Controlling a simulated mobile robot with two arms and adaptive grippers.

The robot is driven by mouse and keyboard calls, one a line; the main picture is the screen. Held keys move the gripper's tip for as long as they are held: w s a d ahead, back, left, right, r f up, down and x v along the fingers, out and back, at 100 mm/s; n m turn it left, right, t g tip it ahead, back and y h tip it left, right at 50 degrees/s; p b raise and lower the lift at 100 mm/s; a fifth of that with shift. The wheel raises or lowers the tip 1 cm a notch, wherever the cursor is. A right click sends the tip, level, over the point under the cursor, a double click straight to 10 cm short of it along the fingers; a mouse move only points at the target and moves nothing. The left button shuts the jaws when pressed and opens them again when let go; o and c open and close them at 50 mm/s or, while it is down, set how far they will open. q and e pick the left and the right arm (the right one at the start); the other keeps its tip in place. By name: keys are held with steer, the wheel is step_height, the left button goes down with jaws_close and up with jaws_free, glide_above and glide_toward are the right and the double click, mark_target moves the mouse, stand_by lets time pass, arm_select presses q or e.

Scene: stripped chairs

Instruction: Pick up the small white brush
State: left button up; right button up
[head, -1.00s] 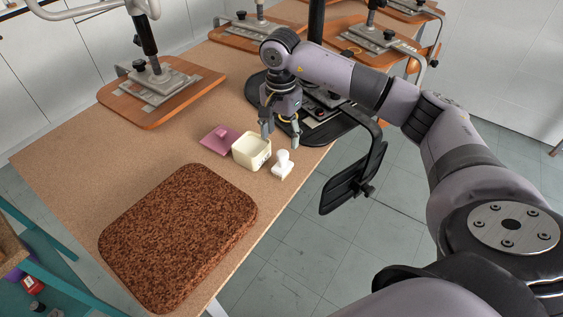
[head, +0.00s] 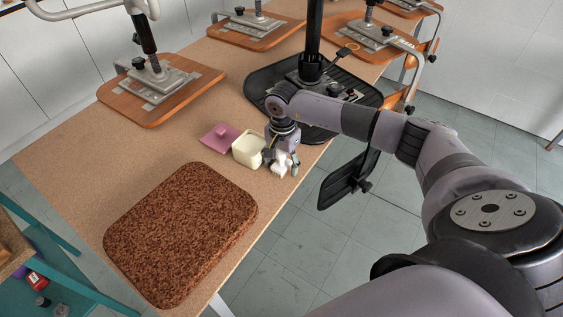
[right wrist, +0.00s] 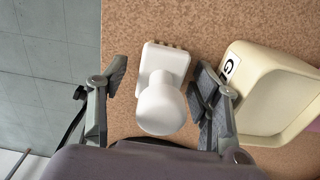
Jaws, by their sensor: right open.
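The small white brush (right wrist: 163,95) stands on the table between the two open fingers of my right gripper (right wrist: 160,95) in the right wrist view. Its rounded knob faces the camera, and gaps show between it and both fingers. In the head view the brush (head: 277,168) is partly hidden by my right gripper (head: 281,168), which is down over it near the table's right edge. I cannot tell the exact height of the fingertips above the table. My left gripper is in neither view.
A cream square container (head: 248,149) stands close beside the brush, very near one finger in the right wrist view. A pink lid (head: 220,138) lies behind it. A brown textured pad (head: 180,232) lies in front. The table edge drops to the floor on the right.

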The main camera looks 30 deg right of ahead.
steer(key=shift+c, duration=0.5)
steer(key=c, duration=1.2)
